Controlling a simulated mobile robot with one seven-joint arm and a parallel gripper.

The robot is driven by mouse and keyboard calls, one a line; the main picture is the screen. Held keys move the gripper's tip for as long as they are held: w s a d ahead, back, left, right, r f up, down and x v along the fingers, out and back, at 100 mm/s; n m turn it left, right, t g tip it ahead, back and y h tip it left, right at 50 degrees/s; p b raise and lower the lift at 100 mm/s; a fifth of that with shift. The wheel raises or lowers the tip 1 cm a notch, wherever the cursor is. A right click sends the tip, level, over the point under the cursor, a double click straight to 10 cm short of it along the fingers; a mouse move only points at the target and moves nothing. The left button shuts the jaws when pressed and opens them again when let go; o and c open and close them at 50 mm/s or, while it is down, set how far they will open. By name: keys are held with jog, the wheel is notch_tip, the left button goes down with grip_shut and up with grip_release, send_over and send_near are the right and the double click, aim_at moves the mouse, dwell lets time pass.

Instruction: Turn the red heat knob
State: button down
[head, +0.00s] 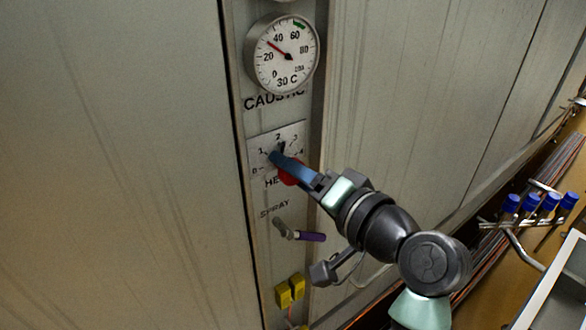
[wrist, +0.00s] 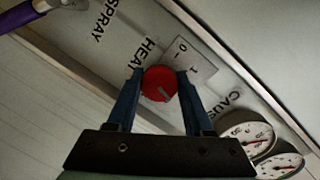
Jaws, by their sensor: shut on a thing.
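The red heat knob (wrist: 160,85) sits on the panel by the word HEAT, between the two blue fingers of my gripper (wrist: 160,77) in the wrist view. The fingers are shut on its two sides. A pale line shows on the knob's face, towards the lower right there. In the head view, my gripper (head: 279,156) reaches in from the lower right, and a red part of the knob (head: 291,176) shows below the fingers. The white scale plate (head: 262,141) behind is numbered from 0 to 4. The fingers cover part of it, so the setting is unclear.
A round dial (head: 282,55) above, marked CAUSTIC, has a red needle between 20 and 40. A purple-handled spray lever (head: 308,236) and yellow fittings (head: 290,290) are below. The panel strip is narrow, between large grey walls.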

jog(key=shift+f, duration=0.1)
jog(key=shift+c, duration=1.6)
grip_release()
jog(key=b+v, duration=0.5)
jog(key=v, duration=0.8)
